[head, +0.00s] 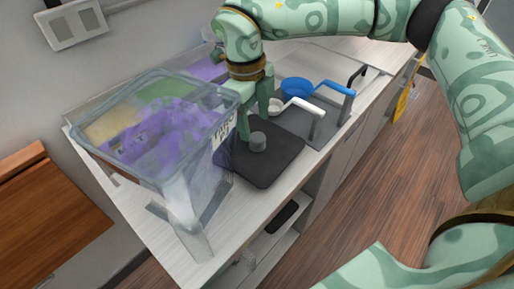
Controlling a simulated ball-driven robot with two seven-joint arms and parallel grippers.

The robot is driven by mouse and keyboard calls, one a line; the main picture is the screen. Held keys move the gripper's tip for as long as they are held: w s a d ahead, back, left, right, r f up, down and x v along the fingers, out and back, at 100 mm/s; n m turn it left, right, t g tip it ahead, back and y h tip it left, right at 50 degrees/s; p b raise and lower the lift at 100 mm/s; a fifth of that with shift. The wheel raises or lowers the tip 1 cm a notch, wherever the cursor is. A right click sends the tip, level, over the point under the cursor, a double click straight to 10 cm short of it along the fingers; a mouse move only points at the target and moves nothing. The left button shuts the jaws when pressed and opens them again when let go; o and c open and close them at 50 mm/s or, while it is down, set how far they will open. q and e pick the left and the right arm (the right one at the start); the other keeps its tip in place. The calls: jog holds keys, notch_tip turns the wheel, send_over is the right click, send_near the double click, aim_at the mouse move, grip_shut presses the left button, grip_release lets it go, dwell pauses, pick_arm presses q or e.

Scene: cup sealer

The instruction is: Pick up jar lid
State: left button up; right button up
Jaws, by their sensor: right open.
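A small grey round piece (258,141), which looks like the jar lid, rests on a dark mat (277,165) on the counter. My right gripper (254,124) points down just above and behind it. Its green fingers are apart, with nothing visible between them. The gripper appears clear of the grey piece, though the exact gap is hard to judge. My left gripper is not in view.
A transparent bin (172,187) with purple, green and yellow contents stands close left of the mat. The counter's front edge is near the mat.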

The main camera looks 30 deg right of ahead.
aim_at(258, 137)
jog(key=f, duration=0.2)
jog(key=f+b, duration=0.1)
jog(key=f, duration=0.1)
jog(key=shift+s+d, duration=0.15)
jog(key=shift+s, duration=0.1)
grip_shut()
jog(key=shift+r, duration=0.1)
